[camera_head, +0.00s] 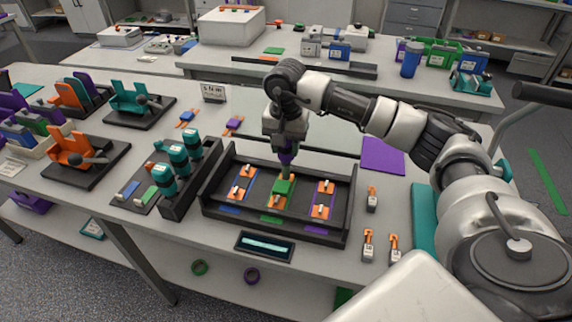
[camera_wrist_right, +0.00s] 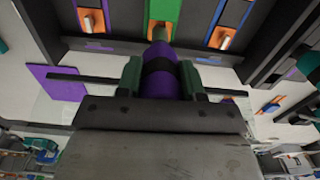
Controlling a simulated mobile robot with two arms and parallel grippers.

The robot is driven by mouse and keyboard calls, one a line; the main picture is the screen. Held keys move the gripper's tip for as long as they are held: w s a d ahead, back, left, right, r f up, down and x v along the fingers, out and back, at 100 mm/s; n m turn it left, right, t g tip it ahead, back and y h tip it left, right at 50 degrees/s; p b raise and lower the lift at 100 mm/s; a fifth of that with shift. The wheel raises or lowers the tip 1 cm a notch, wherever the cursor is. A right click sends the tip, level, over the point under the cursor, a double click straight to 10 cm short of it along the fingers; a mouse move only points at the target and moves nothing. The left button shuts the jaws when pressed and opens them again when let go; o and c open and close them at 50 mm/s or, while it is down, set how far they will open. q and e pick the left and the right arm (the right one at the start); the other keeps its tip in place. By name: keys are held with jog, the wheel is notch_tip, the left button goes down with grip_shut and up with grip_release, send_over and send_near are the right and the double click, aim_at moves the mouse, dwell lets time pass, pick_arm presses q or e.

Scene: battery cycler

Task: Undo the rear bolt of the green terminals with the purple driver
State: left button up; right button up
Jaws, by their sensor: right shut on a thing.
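My right gripper (camera_head: 287,142) is shut on the purple driver (camera_head: 286,157), which points down over the rear end of the middle, green lane of the black tray (camera_head: 345,218). In the right wrist view the driver (camera_wrist_right: 160,75) sits between the two dark green fingers. Its tip overlaps the rear orange terminal (camera_wrist_right: 152,24) of the green lane and hides the bolt. Whether the tip touches the bolt is unclear. A green block (camera_head: 284,187) lies just below the driver, and the front orange terminal (camera_head: 277,203) shows before it. My left gripper is out of view.
The blue lane's terminals (camera_head: 240,183) lie to the left, the purple lane's (camera_head: 323,198) to the right. Small orange-and-grey parts (camera_head: 368,245) lie to the right, a purple mat (camera_head: 383,155) behind.

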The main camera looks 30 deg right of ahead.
dwell(0.4)
jog(key=shift+n+b, duration=0.75)
jog(key=shift+n, duration=0.75)
jog(key=shift+n+b, duration=0.4)
jog(key=shift+n, duration=1.1)
jog(key=shift+b, duration=0.3)
jog(key=shift+n+b, duration=0.5)
jog(key=shift+n, duration=1)
